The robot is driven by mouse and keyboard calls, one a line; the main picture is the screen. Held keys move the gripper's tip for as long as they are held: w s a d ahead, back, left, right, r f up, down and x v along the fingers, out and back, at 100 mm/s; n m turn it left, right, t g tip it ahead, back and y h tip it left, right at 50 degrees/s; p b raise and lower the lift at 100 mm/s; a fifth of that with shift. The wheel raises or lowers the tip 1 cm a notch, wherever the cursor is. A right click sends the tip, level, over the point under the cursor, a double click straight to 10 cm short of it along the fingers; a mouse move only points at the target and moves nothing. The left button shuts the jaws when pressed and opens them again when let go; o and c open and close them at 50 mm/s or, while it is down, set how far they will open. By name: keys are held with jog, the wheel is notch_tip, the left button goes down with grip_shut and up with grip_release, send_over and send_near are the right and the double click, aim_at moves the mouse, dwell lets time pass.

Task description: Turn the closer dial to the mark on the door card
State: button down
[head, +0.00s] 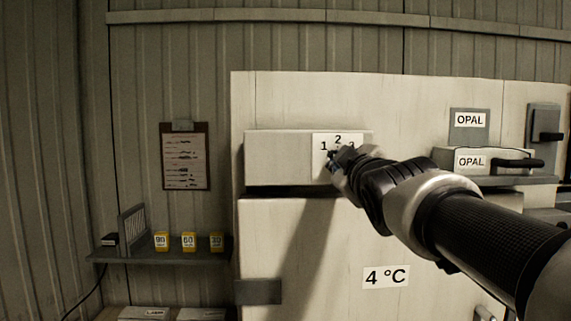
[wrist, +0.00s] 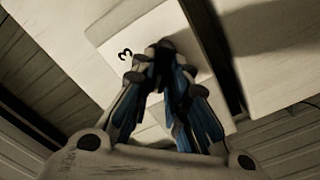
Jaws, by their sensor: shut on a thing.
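The closer dial sits on a white plate (head: 325,140) marked 1, 2 and 3, on the pale box (head: 278,158) above the door. My gripper (head: 336,160) is at the plate, shut on the dial. In the wrist view my gripper's fingers (wrist: 163,72) close together on a dark piece at the plate (wrist: 135,42), where the 3 shows. The fingers hide most of the dial, so I cannot tell where it points. I cannot make out a dial mark on that card.
A clipboard (head: 185,158) hangs on the ribbed wall at left. A shelf (head: 170,257) below it holds yellow blocks (head: 189,241). At right are OPAL labels (head: 469,120) and a dark handle (head: 518,164) close to my arm.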

jog(key=c, duration=1.6)
grip_release()
jog(key=shift+o, duration=0.2)
jog(key=s, duration=1.2)
jog(key=s+f+m+g+b, duration=0.2)
jog(key=s+f, duration=0.5)
jog(key=f, duration=0.7)
jog(key=s+f+m+g+b, duration=0.2)
jog(key=s+f+m+g, duration=0.2)
jog(key=f, duration=1.1)
jog(key=s+f+m+g+b, duration=0.2)
jog(key=s+f+g, duration=0.5)
jog(key=s+f, duration=0.5)
notch_tip(320, 180, down, 2)
jog(key=shift+f+m, duration=0.15)
jog(key=shift+m, duration=0.45)
